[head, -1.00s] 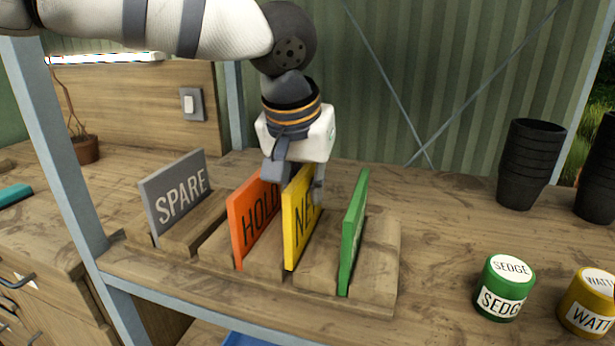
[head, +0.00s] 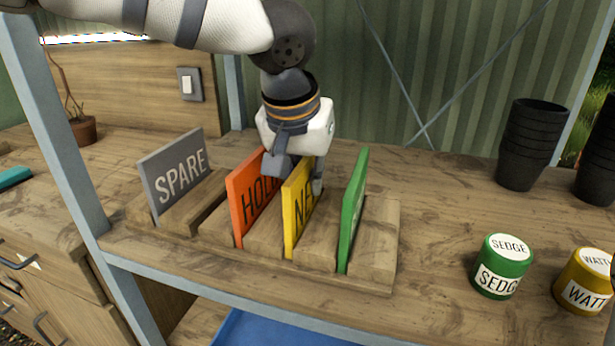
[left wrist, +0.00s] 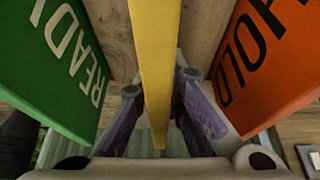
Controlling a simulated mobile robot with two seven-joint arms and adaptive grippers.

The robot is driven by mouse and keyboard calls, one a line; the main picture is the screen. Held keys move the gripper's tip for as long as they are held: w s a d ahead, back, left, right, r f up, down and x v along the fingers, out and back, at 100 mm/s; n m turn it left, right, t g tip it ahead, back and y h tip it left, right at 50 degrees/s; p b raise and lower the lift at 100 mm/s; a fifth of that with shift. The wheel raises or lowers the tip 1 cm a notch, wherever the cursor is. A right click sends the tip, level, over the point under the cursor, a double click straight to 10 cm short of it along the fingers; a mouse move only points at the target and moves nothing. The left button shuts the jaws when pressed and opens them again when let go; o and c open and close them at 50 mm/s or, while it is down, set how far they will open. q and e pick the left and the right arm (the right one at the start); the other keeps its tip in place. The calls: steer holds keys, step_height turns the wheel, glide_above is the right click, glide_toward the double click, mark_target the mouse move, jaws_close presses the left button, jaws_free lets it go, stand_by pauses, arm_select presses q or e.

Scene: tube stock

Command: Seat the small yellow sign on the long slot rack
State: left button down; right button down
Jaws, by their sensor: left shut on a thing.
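The yellow sign (head: 297,212), lettered with only "NE" clear, stands upright in the long wooden slot rack (head: 340,280). It is between the orange HOLD sign (head: 245,205) and the green sign (head: 353,212). Its lower edge looks down in the slot, roughly in line with its neighbours. My left gripper (head: 297,176) is shut on its upper part from above. In the left wrist view the yellow sign (left wrist: 152,50) runs between the two fingers, with the green READY sign (left wrist: 65,75) and orange sign (left wrist: 265,60) on either side. My right gripper is not in view.
The grey SPARE sign (head: 178,175) stands at the rack's left end. A green SEDGE tin (head: 500,270) and a yellow tin (head: 585,282) stand to the right. Stacked black pots (head: 532,145) are behind them. A grey shelf post (head: 65,170) rises at the left.

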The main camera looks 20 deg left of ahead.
arm_select(q)
steer(key=c, duration=1.6)
jaws_free()
steer(key=shift+r, duration=0.1)
steer(key=v, duration=1.2)
